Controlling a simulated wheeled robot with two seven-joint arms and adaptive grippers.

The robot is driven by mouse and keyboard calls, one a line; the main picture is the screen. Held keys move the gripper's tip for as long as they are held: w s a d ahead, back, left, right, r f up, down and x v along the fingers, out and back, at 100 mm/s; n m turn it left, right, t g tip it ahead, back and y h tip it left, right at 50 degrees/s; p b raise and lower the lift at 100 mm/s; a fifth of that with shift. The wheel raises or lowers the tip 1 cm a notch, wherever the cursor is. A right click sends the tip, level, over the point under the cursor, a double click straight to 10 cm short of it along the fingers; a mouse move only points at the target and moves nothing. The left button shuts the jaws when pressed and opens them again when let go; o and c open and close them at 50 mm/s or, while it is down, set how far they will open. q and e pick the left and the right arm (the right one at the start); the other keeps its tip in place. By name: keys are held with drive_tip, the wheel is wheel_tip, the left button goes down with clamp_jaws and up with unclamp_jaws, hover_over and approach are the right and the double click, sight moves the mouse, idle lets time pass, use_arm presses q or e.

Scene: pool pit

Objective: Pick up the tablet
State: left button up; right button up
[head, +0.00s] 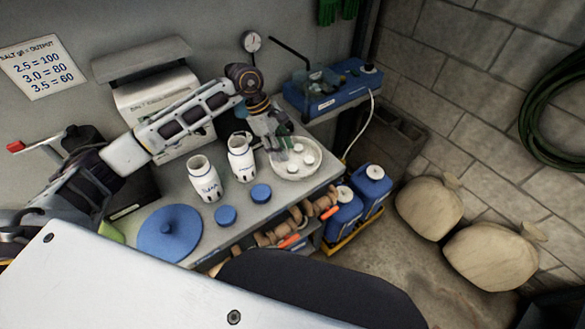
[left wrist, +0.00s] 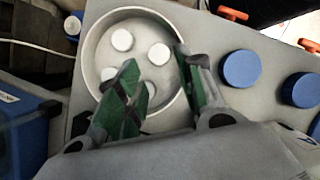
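Several small white round tablets lie in a pale round dish (head: 312,172) on the bench. In the head view one tablet (head: 309,159) lies right of my left gripper (head: 282,154). In the left wrist view the dish (left wrist: 91,50) holds a tablet (left wrist: 122,40) near its far side, another (left wrist: 159,54) in the gap between the fingers in the picture, and others partly behind the left finger. My left gripper (left wrist: 157,58) has its green-padded fingers spread, with nothing held, over the dish. Its height above the tablets is hard to judge. My right gripper is not in view.
Blue jugs (head: 373,187) stand below the bench's right edge.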

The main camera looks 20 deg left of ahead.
sight(292, 168)
use_arm(q)
drive_tip(key=shift+x, duration=1.05)
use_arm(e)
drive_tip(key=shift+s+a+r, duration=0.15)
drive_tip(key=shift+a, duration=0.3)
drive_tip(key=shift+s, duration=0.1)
use_arm(q)
drive_tip(key=shift+f, duration=0.1)
drive_tip(key=shift+d+f+p, duration=0.3)
drive_tip(key=shift+f+p, duration=0.05)
drive_tip(key=shift+f, duration=0.15)
drive_tip(key=x, duration=0.2)
drive_tip(key=shift+d+f+p, duration=0.2)
drive_tip(key=shift+f+p, duration=0.15)
drive_tip(key=shift+p, duration=0.05)
drive_tip(key=shift+d+f, duration=0.15)
drive_tip(key=shift+f, duration=0.4)
drive_tip(key=shift+s, duration=0.1)
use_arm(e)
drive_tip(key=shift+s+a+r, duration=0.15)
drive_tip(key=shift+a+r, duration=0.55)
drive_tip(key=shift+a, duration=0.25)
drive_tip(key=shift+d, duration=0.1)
